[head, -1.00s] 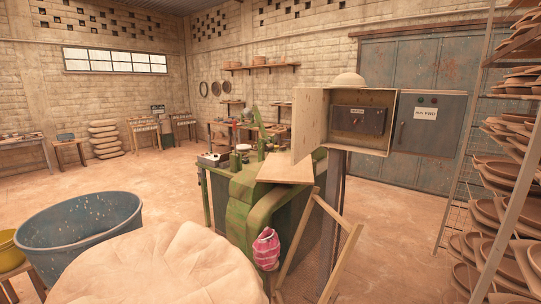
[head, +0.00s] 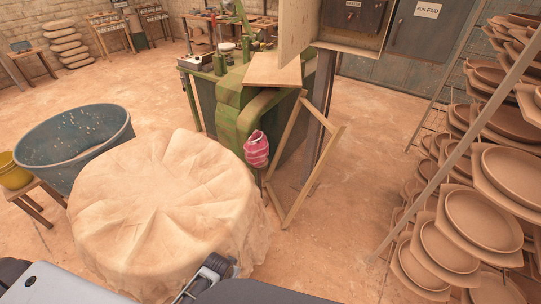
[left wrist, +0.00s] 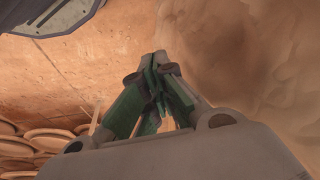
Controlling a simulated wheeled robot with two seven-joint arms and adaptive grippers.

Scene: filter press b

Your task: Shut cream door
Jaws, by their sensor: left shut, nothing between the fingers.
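The cream door (head: 297,28) hangs open at the left side of a cream box (head: 352,42) on a dark post. The top of both is cut off by the upper edge of the head view. A dark panel with a small label (head: 353,12) shows inside the open box. My left gripper (left wrist: 158,62) is shut and empty in the left wrist view, above the sandy floor and well away from the door. Dark parts of my own arm show at the bottom of the head view. My right gripper is not in view.
A cloth-covered round table (head: 165,215) stands close in front, with a blue tub (head: 75,145) to its left. A green machine (head: 235,105) and a wooden frame (head: 325,165) stand below the box. Pottery racks (head: 480,200) fill the right.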

